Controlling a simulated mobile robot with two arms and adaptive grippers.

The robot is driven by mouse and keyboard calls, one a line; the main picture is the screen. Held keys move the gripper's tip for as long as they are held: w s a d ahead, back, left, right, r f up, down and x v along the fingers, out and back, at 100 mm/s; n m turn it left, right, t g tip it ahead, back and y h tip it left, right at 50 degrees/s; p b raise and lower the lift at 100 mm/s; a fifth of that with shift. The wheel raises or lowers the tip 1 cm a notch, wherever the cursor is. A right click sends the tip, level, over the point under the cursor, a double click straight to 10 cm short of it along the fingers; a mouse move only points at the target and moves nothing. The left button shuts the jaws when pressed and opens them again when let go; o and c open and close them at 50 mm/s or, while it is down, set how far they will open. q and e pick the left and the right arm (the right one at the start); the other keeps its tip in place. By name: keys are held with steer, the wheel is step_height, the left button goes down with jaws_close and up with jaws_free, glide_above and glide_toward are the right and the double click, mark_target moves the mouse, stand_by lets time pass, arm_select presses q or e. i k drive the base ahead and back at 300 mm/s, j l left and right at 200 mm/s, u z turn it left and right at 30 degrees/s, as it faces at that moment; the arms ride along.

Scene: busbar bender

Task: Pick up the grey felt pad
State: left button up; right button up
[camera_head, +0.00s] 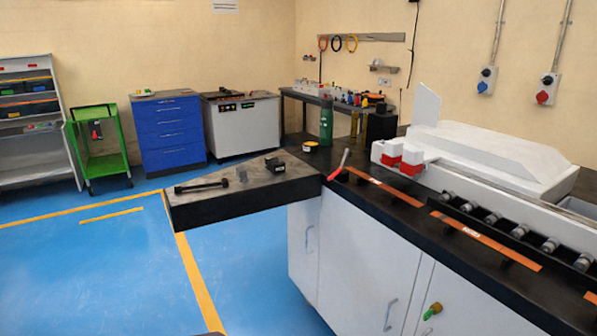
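A small grey piece (242,174) stands on the dark wing of the bench, left of centre; it may be the grey felt pad, but it is too small to tell. To its left lies a long black tool (202,186). To its right sits a black block-shaped object (274,165).
The dark bench top (225,203) juts out to the left over white cabinets (350,265). Blue floor (110,270) is clear at left.

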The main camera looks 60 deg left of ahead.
mark_target(241, 173)
steer(key=u, duration=2.3)
